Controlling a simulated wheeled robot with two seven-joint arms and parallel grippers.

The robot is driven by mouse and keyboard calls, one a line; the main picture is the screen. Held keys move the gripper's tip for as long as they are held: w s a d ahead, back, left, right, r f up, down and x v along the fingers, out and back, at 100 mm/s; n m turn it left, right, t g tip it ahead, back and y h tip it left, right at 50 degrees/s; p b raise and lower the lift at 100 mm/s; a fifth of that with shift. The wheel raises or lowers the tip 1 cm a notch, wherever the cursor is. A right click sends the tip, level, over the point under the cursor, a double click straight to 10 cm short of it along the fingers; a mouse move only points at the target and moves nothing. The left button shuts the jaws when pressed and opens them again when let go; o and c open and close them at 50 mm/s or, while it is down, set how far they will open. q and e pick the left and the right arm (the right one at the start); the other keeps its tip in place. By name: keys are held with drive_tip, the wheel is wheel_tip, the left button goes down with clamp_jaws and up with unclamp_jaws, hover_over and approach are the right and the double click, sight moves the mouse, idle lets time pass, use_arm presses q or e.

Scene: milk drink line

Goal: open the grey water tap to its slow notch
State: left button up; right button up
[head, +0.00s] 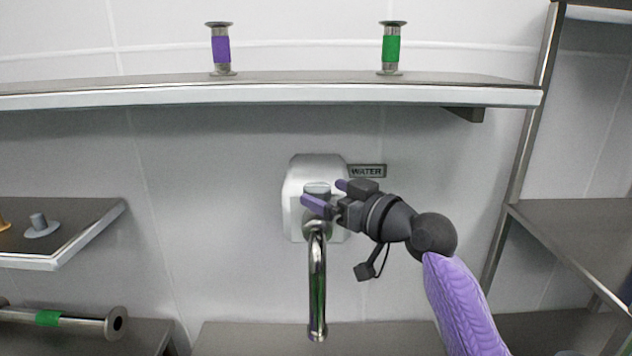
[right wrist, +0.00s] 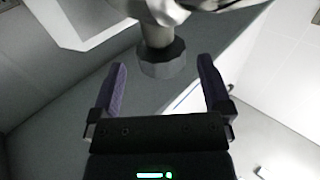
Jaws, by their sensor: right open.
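The water tap (head: 300,170) is a pale grey wall box with a curved chrome spout (head: 317,285) hanging below it, beside a small "WATER" sign (head: 367,171). Its grey knob (head: 317,187) is partly hidden by my right gripper (head: 326,193). In the right wrist view the faceted knob (right wrist: 162,58) sits between the tips of the right gripper's purple fingers (right wrist: 162,66), with a gap on both sides. The right gripper is open and not clamped on the knob. I cannot read any notch marks. My left gripper is not in view.
A shelf (head: 270,96) above the tap bears a purple-banded spool (head: 220,50) and a green-banded spool (head: 391,48). Side shelves stand at the left (head: 60,250) and right (head: 575,225). A green-banded pipe piece (head: 48,318) lies lower left. A counter (head: 250,340) runs below the spout.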

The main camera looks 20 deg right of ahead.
drive_tip(key=shift+x, duration=1.25)
drive_tip(key=shift+a, duration=0.15)
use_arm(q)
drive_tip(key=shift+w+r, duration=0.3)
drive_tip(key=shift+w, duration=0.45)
use_arm(e)
drive_tip(key=shift+f, duration=0.1)
